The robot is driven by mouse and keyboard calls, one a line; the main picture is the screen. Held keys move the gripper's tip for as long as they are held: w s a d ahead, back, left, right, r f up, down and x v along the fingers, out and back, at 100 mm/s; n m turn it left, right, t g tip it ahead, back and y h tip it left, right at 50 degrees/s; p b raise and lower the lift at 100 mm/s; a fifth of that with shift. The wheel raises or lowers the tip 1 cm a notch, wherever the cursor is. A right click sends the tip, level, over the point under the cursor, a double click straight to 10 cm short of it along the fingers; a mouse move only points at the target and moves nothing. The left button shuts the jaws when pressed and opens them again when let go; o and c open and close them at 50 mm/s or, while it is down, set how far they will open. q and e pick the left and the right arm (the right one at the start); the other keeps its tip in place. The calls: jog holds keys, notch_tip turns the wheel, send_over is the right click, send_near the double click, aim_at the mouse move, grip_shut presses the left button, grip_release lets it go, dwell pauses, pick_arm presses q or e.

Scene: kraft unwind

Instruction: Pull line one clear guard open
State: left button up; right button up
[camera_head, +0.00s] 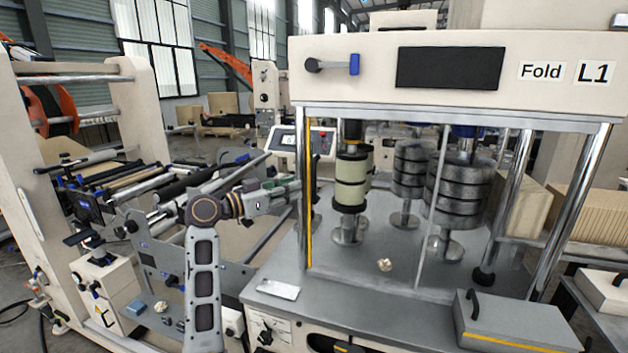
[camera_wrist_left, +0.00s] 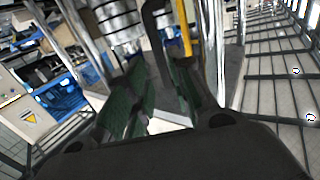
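The line one machine (camera_head: 452,70) carries the labels "Fold" and "L1". Its clear guard (camera_head: 431,215) is hard to make out; a pale upright edge shows in front of the rollers, and a yellow upright strip (camera_head: 310,195) stands at the left of the opening. I cannot tell how far the guard is open. My left gripper (camera_head: 294,194) is just left of the yellow strip. In the left wrist view its green-padded fingers (camera_wrist_left: 160,88) are apart, with nothing clearly between them. A dark curved bar (camera_wrist_left: 156,35) and the yellow strip (camera_wrist_left: 184,28) lie beyond the fingertips.
Black discs (camera_head: 458,190) and a cream roller (camera_head: 350,182) stand inside the machine. A crumpled scrap (camera_head: 384,264) lies on its deck. A grey box with a black handle (camera_head: 515,325) is at the front right. A roller frame (camera_head: 75,165) stands left.

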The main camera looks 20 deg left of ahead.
aim_at(314, 198)
pick_arm(q)
jog(key=shift+p+x, duration=1.1)
jog(key=shift+x, duration=3.15)
jog(key=shift+c, duration=0.5)
grip_shut()
